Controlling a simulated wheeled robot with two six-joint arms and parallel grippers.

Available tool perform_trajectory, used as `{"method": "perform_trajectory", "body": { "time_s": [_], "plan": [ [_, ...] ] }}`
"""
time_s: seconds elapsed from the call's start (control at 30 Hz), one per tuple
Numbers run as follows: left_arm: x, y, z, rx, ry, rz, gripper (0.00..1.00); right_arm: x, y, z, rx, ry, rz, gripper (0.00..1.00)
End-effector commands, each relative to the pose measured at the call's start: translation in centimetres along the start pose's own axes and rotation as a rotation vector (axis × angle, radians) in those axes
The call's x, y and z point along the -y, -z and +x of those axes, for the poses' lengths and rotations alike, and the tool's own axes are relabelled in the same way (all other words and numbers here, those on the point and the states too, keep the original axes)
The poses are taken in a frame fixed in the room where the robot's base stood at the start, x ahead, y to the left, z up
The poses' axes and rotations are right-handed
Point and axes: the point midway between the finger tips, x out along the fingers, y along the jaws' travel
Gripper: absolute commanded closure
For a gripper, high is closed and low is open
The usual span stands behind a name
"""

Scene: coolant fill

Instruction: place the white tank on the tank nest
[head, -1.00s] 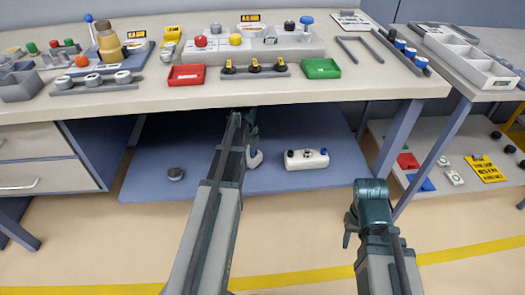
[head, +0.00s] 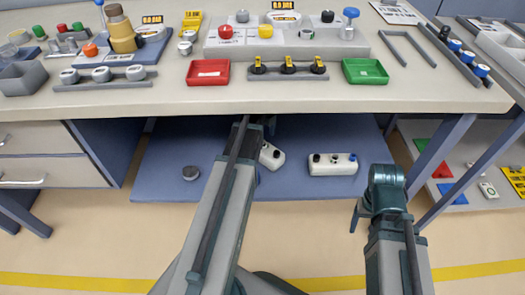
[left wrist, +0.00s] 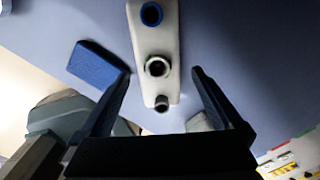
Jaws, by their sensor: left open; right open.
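Two white tank-like bodies lie on the blue lower shelf in the head view. One white tank (head: 333,164) lies in the open with dark ports and a blue cap. The other white body (head: 271,155) is partly hidden behind my left arm. In the left wrist view a white tank (left wrist: 155,45) with a blue ring and dark ports lies between the fingers of my open left gripper (left wrist: 160,72); I cannot tell which of the two it is. My open right gripper (head: 360,215) hangs empty in front of the shelf. I cannot make out a tank nest for certain.
The bench top (head: 300,102) overhangs the lower shelf (head: 155,178). A red tray (head: 208,72) and a green tray (head: 365,71) stand on the bench. A blue block (left wrist: 95,65) shows beside the tank in the left wrist view.

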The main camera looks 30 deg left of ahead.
Motion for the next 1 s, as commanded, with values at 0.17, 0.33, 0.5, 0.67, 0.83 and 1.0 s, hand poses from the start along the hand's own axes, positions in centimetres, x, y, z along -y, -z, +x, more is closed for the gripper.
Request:
{"method": "perform_trajectory", "body": {
  "time_s": [0.17, 0.33, 0.5, 0.67, 0.83, 1.0],
  "plan": [
    [0.0, 0.0, 1.9, 0.0, 0.0, 0.0, 0.0, 0.2, 0.2, 1.9, -0.001, 0.002, -0.003, 0.27],
    [0.0, 0.0, 1.9, 0.0, 0.0, 0.0, 0.0, 0.2, 0.2, 1.9, -0.002, 0.002, -0.004, 0.27],
    [-0.1, 0.0, 2.8, 0.0, 0.0, 0.0, 0.0, 0.4, 0.2, 2.8, -0.002, 0.003, -0.005, 0.27],
    [-0.3, 0.0, 4.7, 0.0, 0.0, 0.0, 0.0, 0.6, 0.4, 4.7, -0.003, 0.005, -0.008, 0.27],
    [-0.3, -0.1, 6.8, 0.0, 0.0, 0.0, 0.0, 0.9, 0.5, 6.7, -0.004, 0.007, -0.011, 0.27],
    [-0.3, -0.1, 7.2, 0.0, 0.0, 0.0, 0.0, 0.9, 0.5, 7.1, -0.005, 0.008, -0.012, 0.27]
  ]
}}
